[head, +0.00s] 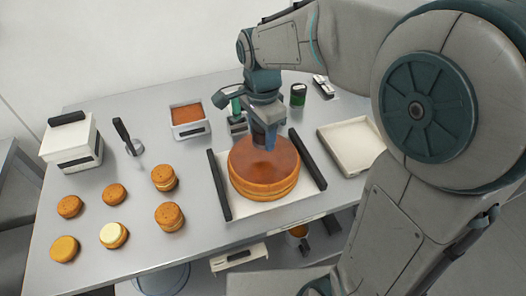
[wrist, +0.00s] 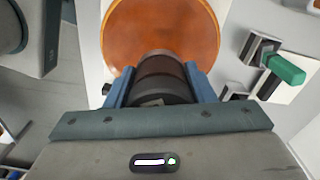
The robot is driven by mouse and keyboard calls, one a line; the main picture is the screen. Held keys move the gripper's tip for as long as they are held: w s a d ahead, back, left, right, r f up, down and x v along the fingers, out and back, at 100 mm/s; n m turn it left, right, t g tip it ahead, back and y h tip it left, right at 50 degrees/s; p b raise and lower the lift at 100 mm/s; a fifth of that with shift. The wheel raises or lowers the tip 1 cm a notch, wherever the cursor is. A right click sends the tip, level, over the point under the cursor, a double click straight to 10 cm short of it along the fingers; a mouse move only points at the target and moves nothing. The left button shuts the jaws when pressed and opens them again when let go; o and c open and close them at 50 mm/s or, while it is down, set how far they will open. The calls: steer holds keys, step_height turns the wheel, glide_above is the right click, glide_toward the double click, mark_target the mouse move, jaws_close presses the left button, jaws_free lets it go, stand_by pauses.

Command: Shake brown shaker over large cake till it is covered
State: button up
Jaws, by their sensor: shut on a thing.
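The large cake (head: 262,172) is a round layered cake on a white tray (head: 260,205) with black side bars. Its top is brown-orange and looks evenly coloured; it also shows in the wrist view (wrist: 150,28). My gripper (head: 264,142) is over the back part of the cake, with its blue fingers pointing down. It is shut on the brown shaker (wrist: 160,78), a dark cylinder with bands, seen between the fingers in the wrist view. The shaker is partly hidden by the fingers in the head view. I cannot tell whether any powder is falling.
Several small round cakes (head: 168,216) stand on the left of the table. A container of brown filling (head: 186,115) is behind, and an empty white tray (head: 352,145) is at right. A green-labelled jar (head: 298,95) stands at the back. A green-handled tool (wrist: 285,69) lies close by.

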steer(key=shift+a, duration=0.25)
steer(key=shift+a, duration=0.35)
steer(key=shift+a, duration=0.15)
steer(key=shift+d, duration=1.5)
steer(key=shift+a+p, duration=0.4)
steer(key=shift+a, duration=1.15)
steer(key=shift+r, duration=0.1)
stand_by(1.0)
